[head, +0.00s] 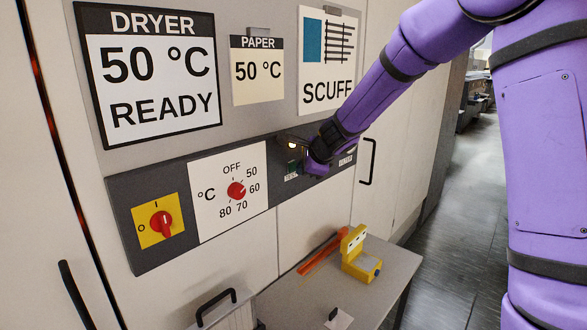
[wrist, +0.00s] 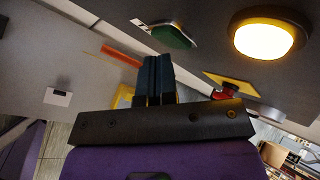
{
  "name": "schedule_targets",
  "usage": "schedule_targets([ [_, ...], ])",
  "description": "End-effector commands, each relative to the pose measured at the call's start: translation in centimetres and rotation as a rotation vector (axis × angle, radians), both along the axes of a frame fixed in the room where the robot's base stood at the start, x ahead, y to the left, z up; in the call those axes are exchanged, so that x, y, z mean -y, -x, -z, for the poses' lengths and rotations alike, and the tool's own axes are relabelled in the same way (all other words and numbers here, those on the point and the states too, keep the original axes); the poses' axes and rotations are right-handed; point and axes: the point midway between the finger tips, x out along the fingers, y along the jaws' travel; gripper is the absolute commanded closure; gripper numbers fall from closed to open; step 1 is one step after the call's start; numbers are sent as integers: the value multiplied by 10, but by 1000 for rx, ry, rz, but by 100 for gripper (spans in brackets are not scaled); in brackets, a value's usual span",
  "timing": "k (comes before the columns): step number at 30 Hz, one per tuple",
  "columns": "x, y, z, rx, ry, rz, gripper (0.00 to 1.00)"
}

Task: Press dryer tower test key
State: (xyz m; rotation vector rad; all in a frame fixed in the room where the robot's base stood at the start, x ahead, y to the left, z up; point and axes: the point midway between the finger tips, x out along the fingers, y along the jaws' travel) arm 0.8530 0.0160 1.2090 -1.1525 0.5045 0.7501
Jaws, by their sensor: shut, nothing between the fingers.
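A green key (wrist: 172,35) with a white label strip sits on the dark control panel (head: 150,190); it shows small and partly covered in the head view (head: 292,168). A lit round lamp (wrist: 268,36) is beside it on the panel. My gripper (wrist: 154,62) is shut and empty, with its dark fingers together. In the wrist view its tips appear just below the green key, with a gap between them in the picture; contact cannot be told. In the head view my gripper (head: 306,155) is at the panel's right part, hiding some of it.
On the panel are a red temperature dial (head: 236,190) and a red switch on a yellow plate (head: 160,222). The sign above reads DRYER 50 °C READY (head: 150,75). A grey table (head: 310,295) below holds a yellow device (head: 360,258) and an orange strip (head: 322,252).

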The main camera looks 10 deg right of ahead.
Motion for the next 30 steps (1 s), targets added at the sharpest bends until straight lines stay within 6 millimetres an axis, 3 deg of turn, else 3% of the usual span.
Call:
schedule_targets([
  [30, -5, -7, 0, -1, -1, -1, 100],
])
